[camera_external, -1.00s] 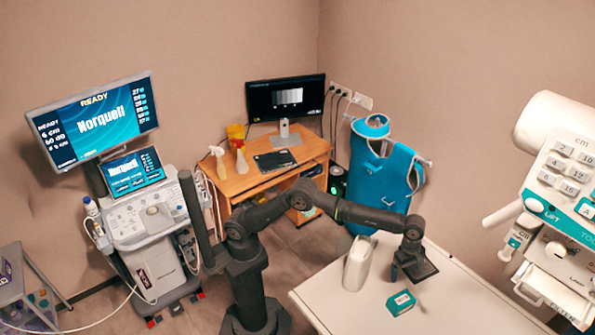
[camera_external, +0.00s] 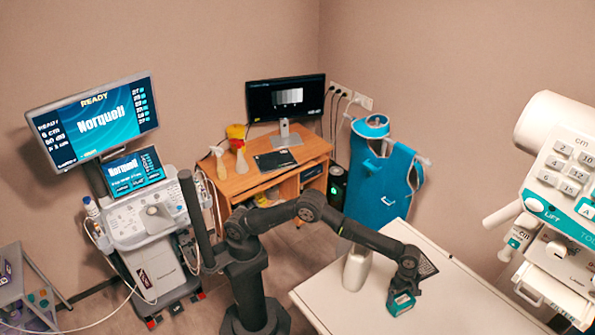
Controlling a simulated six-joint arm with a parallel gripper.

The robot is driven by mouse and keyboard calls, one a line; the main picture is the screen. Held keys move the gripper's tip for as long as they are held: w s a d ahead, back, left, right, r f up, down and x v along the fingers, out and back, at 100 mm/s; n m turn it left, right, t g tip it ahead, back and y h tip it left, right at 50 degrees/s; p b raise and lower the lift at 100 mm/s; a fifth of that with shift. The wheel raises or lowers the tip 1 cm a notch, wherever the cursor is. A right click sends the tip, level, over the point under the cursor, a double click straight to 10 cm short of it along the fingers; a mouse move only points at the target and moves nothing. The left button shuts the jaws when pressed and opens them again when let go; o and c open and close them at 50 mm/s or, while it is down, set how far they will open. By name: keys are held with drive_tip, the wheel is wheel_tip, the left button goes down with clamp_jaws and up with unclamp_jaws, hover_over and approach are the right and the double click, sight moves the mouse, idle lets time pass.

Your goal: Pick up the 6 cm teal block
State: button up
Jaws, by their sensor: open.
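The teal block (camera_external: 402,304) rests on the white table (camera_external: 452,306), with a pale label on its face. My gripper (camera_external: 402,290) points down right at the block, and its dark end covers the block's upper part. The jaws are open; whether the fingers straddle the block or touch it is too small to tell.
A white, rounded object (camera_external: 355,270) stands on the table just left of my gripper. A dark flat pad (camera_external: 428,265) lies on the table behind it. A white control panel (camera_external: 565,200) stands beyond the right side. The table's right part is clear.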

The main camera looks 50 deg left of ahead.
sight(402, 299)
drive_tip(key=f, duration=0.4)
drive_tip(key=shift+d+f, duration=0.1)
drive_tip(key=shift+d, duration=0.3)
drive_tip(key=c, duration=1)
drive_tip(key=shift+o, duration=0.2)
